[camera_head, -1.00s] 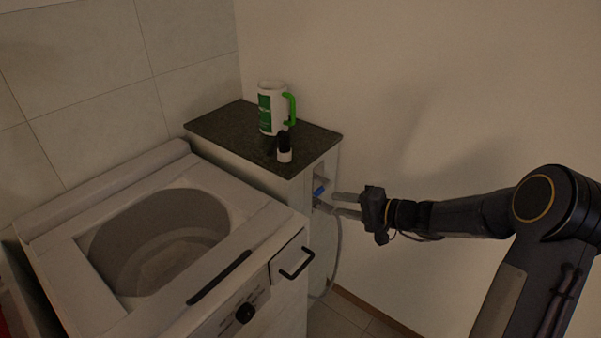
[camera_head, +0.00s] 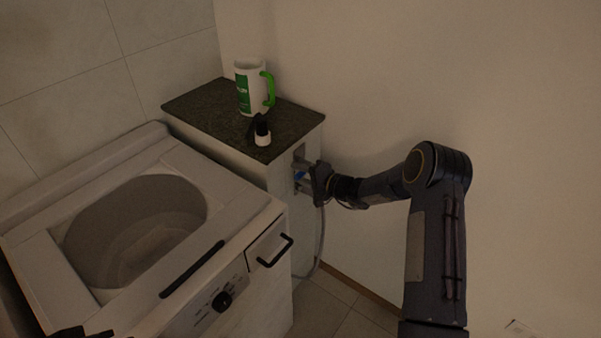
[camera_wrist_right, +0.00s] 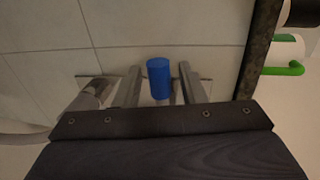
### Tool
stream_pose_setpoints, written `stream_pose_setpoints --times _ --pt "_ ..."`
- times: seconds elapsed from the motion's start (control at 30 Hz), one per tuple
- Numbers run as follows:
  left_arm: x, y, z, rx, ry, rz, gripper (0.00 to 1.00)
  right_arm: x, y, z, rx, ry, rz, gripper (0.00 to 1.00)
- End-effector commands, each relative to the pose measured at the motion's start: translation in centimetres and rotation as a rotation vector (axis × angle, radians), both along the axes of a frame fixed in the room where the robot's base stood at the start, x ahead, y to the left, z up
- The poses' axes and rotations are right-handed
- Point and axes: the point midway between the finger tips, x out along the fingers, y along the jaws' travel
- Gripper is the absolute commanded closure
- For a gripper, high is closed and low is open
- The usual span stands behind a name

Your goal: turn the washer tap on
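The washer tap has a blue handle (camera_head: 299,175), in the recess in the side of the cabinet, mostly hidden by my right gripper. In the right wrist view the blue handle (camera_wrist_right: 159,78) is between the two fingers of my right gripper (camera_wrist_right: 160,82), with a small gap on each side. The right gripper (camera_head: 300,177) is open around the handle and does not visibly clamp it. A dark part at the bottom left edge of the head view appears to be my left gripper (camera_head: 82,332); its fingers cannot be made out.
The top-loading washer (camera_head: 232,232) stands left of the cabinet. A white and green mug (camera_head: 246,92) and a small black and white bottle (camera_head: 262,132) stand on the dark cabinet top (camera_head: 205,104). A grey hose (camera_head: 320,240) hangs below the tap. The wall is close on the right.

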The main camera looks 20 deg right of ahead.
Motion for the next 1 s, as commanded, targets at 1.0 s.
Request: stream_pose_setpoints --times 1.0 --pt "0.00 0.00 -0.46 0.000 0.000 0.000 1.00 0.02 0.02 0.03 0.030 0.023 0.000 1.00"
